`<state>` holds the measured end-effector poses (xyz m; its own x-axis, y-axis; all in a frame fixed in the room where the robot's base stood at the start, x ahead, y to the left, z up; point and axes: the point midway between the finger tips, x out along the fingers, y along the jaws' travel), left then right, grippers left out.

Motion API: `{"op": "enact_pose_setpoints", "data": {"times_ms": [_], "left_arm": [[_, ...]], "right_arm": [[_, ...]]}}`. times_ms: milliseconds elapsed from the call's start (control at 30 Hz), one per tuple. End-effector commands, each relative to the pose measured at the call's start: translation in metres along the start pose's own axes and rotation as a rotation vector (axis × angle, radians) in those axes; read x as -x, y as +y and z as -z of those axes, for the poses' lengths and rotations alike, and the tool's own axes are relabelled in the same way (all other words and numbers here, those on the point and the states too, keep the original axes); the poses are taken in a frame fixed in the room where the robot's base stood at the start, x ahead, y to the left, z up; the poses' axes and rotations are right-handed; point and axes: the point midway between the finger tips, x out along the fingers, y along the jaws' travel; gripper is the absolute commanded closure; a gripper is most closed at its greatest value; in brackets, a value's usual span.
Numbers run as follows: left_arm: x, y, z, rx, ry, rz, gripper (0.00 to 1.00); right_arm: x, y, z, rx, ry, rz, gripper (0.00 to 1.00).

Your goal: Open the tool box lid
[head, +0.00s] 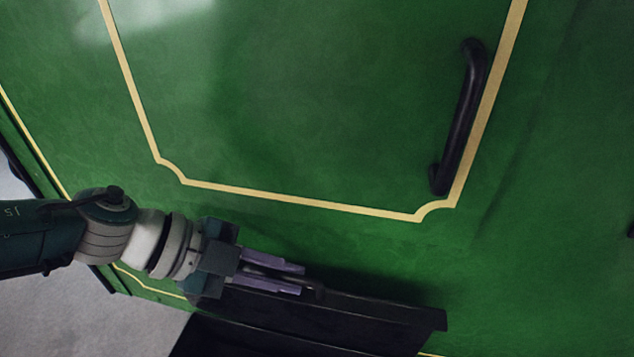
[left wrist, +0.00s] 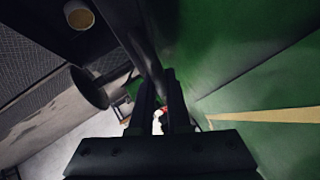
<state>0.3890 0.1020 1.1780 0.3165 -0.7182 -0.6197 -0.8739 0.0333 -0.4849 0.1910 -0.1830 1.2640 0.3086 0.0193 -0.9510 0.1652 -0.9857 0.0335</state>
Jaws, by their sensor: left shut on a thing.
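The dark tool box (head: 250,345) is at the bottom of the head view, against the green tram side. Its long black lid (head: 385,315) shows as a slanting slab; I cannot tell how far it stands open. My left gripper (head: 303,281), with purple fingers, is shut on a dark bar handle (head: 319,291) at the lid's upper edge. In the left wrist view the dark handle bar (left wrist: 148,60) runs between the fingers (left wrist: 160,105). The inside of the box is not clearly visible. My right gripper is not in view.
The green tram side (head: 300,100) with cream lining fills most of the head view. A black grab handle (head: 462,120) stands out from it at upper right. Pale floor (head: 130,320) shows at lower left. A pale round-ended cylinder (left wrist: 79,15) shows in the left wrist view.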

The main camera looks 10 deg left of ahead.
Motion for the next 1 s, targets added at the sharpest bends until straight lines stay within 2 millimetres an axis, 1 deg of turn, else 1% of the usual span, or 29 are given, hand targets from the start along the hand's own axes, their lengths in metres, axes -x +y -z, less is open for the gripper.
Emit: {"op": "enact_pose_setpoints", "data": {"times_ms": [500, 533, 767, 1000], "left_arm": [[-0.0009, -0.0009, 0.0005, 0.0, 0.001, 0.001, 1.0], [-0.0009, -0.0009, 0.0005, 0.0, 0.001, 0.001, 0.82], [-0.0006, -0.0007, 0.0001, 0.0, 0.0, 0.0, 0.56], [0.0001, -0.0001, -0.0008, 0.0, -0.002, -0.001, 0.56]], "right_arm": [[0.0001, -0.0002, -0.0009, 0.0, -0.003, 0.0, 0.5], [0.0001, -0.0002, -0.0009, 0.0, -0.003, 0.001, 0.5], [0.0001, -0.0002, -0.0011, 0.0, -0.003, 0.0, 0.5], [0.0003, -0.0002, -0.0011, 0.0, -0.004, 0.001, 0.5]]}}
